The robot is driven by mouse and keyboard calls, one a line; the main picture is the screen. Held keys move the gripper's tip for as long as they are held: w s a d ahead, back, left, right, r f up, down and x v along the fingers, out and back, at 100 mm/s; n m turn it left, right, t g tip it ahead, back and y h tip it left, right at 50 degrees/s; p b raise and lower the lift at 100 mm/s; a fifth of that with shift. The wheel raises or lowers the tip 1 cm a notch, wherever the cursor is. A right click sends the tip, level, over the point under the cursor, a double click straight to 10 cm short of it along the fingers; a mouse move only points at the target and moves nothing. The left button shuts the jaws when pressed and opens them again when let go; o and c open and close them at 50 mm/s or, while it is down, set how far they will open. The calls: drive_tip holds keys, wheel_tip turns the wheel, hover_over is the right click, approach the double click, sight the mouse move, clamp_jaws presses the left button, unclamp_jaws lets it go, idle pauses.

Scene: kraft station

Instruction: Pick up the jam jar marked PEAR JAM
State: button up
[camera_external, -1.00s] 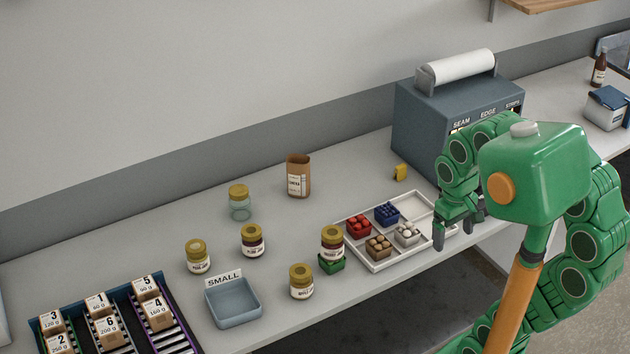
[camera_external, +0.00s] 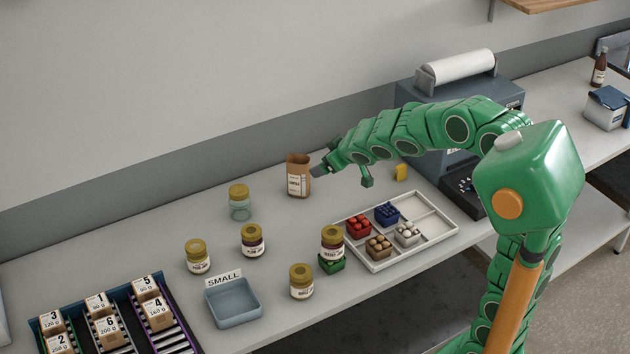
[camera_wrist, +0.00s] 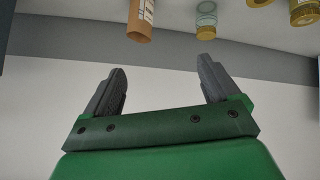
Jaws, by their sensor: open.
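Several jam jars with gold lids stand on the counter in the external view: one at left (camera_external: 198,258), one in the middle (camera_external: 253,241), one at front (camera_external: 302,282) and one (camera_external: 332,244) above a small green basket. Their labels are too small to read surely, so I cannot tell which is PEAR JAM. An empty clear jar (camera_external: 239,203) with a gold lid stands behind them. My gripper (camera_external: 343,176) is open and empty, raised to the right of the paper bag (camera_external: 298,176). In the wrist view my gripper (camera_wrist: 163,70) points toward the wall, with the bag (camera_wrist: 141,22) and clear jar (camera_wrist: 206,20) beyond.
A blue tray marked SMALL (camera_external: 233,304) and a rack of numbered boxes (camera_external: 178,333) stand at front left. A white divided tray (camera_external: 433,229) holds small baskets of berries and eggs. A grey machine (camera_external: 420,97) stands behind my arm. The back-left counter is clear.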

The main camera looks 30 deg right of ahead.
sight(197, 246)
drive_tip(key=w+a+n+t+y, duration=0.1)
drive_tip(key=w+a+n+y, duration=0.35)
drive_tip(key=a, duration=1.05)
drive_tip(key=a+f+n+g+y, duration=0.25)
drive_tip(key=a+y, duration=0.45)
drive_tip(key=a, duration=0.9)
drive_tip(key=shift+t, duration=0.25)
drive_tip(key=f, duration=1.5)
drive_tip(key=shift+d+f, duration=0.25)
drive_tip(key=shift+f, duration=0.15)
drive_tip(key=shift+x, duration=3.85)
drive_tip(key=shift+r, duration=0.1)
drive_tip(key=c, duration=1.3)
